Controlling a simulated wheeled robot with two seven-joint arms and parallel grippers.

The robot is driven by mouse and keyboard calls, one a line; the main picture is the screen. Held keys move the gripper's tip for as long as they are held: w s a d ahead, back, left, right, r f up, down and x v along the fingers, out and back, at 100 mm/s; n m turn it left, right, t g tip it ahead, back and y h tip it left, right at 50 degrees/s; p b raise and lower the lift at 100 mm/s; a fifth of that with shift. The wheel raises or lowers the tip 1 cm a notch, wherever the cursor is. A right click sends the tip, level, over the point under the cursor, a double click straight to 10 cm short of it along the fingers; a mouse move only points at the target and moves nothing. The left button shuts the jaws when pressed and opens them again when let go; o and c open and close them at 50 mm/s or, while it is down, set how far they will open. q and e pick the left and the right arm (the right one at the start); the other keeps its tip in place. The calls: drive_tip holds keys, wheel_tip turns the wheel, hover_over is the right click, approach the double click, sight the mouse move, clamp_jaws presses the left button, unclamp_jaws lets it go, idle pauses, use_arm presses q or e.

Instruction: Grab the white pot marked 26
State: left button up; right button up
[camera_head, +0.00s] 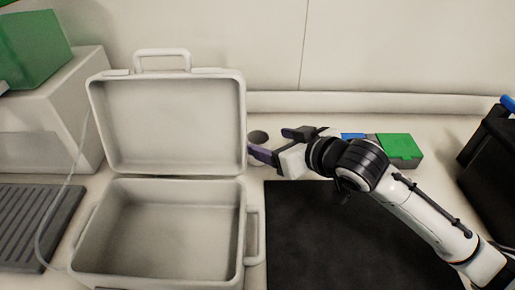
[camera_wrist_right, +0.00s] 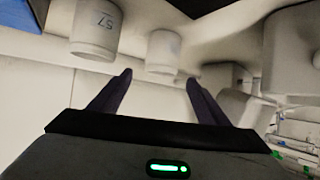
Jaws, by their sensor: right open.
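Two white pots show upside down in the right wrist view. The nearer pot (camera_wrist_right: 96,32) is at upper left and has dark characters on its side that I cannot read surely. The other pot (camera_wrist_right: 164,52) is ahead of the gap between my fingers, with a faint mark too small to read. My right gripper (camera_wrist_right: 158,88) is open, with nothing between its dark purple fingers. In the head view, my right gripper (camera_head: 258,152) is just right of the case lid, beside a dark round thing (camera_head: 258,136). My left gripper is out of view.
An open white case (camera_head: 162,236) with its lid (camera_head: 172,122) raised stands left of my right gripper. A black mat (camera_head: 340,235) lies below my right arm. A green box (camera_head: 398,150) is behind the arm. A black container (camera_head: 490,150) is at far right.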

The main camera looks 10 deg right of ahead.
sight(252, 138)
drive_tip(key=x, duration=0.5)
drive_tip(key=shift+s+a+f, duration=0.1)
drive_tip(key=shift+f, duration=0.05)
drive_tip(key=c, duration=1.2)
